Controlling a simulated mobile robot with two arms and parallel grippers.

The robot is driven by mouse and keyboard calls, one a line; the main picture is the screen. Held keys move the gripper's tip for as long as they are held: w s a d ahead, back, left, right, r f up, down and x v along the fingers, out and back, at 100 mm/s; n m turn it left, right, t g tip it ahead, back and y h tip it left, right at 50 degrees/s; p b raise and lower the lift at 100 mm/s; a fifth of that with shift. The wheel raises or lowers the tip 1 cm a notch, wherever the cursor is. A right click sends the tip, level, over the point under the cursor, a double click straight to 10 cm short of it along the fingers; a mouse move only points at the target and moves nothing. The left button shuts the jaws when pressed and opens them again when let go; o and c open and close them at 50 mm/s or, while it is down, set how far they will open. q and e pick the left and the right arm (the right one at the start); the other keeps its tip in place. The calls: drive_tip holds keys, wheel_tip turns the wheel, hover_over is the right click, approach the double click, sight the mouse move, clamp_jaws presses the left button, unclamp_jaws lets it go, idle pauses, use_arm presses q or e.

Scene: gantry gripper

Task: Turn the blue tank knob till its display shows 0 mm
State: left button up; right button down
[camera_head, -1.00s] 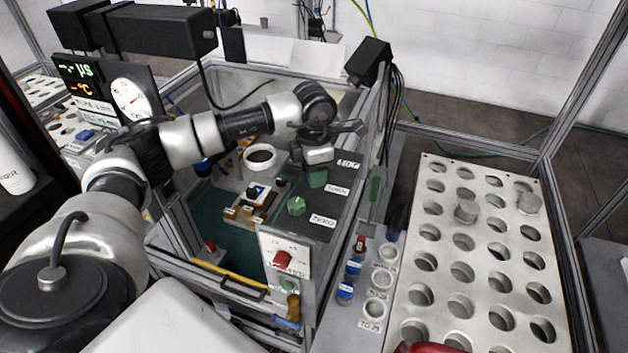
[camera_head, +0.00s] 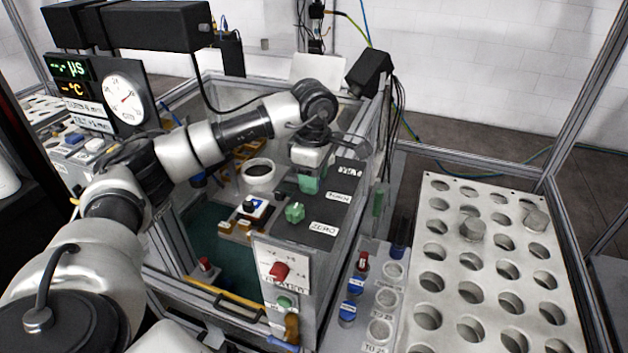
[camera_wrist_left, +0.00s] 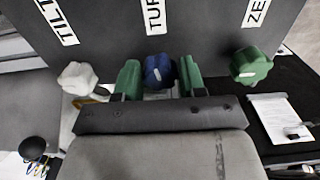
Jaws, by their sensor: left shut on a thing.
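The blue knob (camera_wrist_left: 158,72) shows in the left wrist view, on a dark panel below a label that starts with TUR. My left gripper (camera_wrist_left: 159,78) has a green finger on each side of it and is shut on it. In the head view my left gripper (camera_head: 312,178) points down onto the dark panel (camera_head: 322,208) and hides the blue knob. A dark display box (camera_head: 72,85) at the left shows green and orange dashes with µS and °C. A round dial (camera_head: 123,100) with a red needle is beside it. I cannot read a mm value. My right gripper is out of view.
A green knob (camera_wrist_left: 251,66) by the ZERO label and a white knob (camera_wrist_left: 77,78) by the TILT label flank my gripper. A red knob (camera_head: 279,271) is on the front plate. A holed rack (camera_head: 485,265) stands at the right, with small bottles (camera_head: 352,290) beside it.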

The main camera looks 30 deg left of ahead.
use_arm(q)
drive_tip(key=shift+w+a+r, duration=0.1)
drive_tip(key=shift+a+r, duration=0.05)
drive_tip(key=shift+r, duration=0.2)
drive_tip(key=o, duration=0.9)
drive_tip(key=shift+f, duration=0.2)
drive_tip(key=shift+r, duration=0.35)
wheel_tip(320, 180, up, 10)
drive_tip(key=b, duration=0.2)
